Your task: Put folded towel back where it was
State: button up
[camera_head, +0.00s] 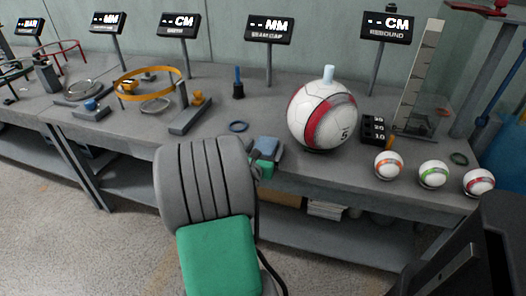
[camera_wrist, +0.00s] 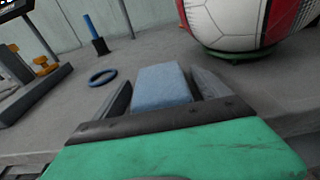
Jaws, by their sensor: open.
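The folded towel is a small blue-grey block. In the wrist view the towel (camera_wrist: 162,86) lies between my two open fingers, near the table's front part. In the head view the towel (camera_head: 267,144) shows just beyond the end of my arm, partly hidden by it. My gripper (camera_wrist: 163,94) is open, with one dark finger on each side of the towel. Small gaps seem to show beside it. My gripper (camera_head: 264,156) is mostly hidden behind my arm in the head view. I cannot tell whether the towel rests fully on the table.
The grey table (camera_head: 215,143) runs across the view. A large red and white ball (camera_head: 322,115) stands right of my gripper. A blue ring (camera_head: 238,127) lies to the left. Several small balls, including an orange-striped one (camera_head: 389,165), sit near the right front edge.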

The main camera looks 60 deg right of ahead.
jog(key=p+v, duration=0.1)
jog(key=v, duration=1.1)
jog(key=w+a+f+m+t+y, duration=0.1)
jog(key=w+a+f+m+y, duration=0.2)
jog(key=w+a+m+y, duration=0.4)
jog(key=w+a+f+m+y, duration=0.35)
jog(key=w+a+m, duration=0.35)
jog(key=a, duration=0.5)
jog(key=s+a+r+m+y, duration=0.1)
jog(key=a+r+m+y, duration=0.1)
jog(key=a, duration=0.7)
jog(key=s+a+r+m+g+y, duration=0.1)
jog(key=s+a+r+m+y, duration=0.1)
jog(key=a, duration=0.7)
jog(key=shift+a+m+y, duration=0.25)
jog(key=shift+m+y, duration=0.5)
jog(key=shift+m, duration=0.15)
jog(key=shift+r, duration=0.2)
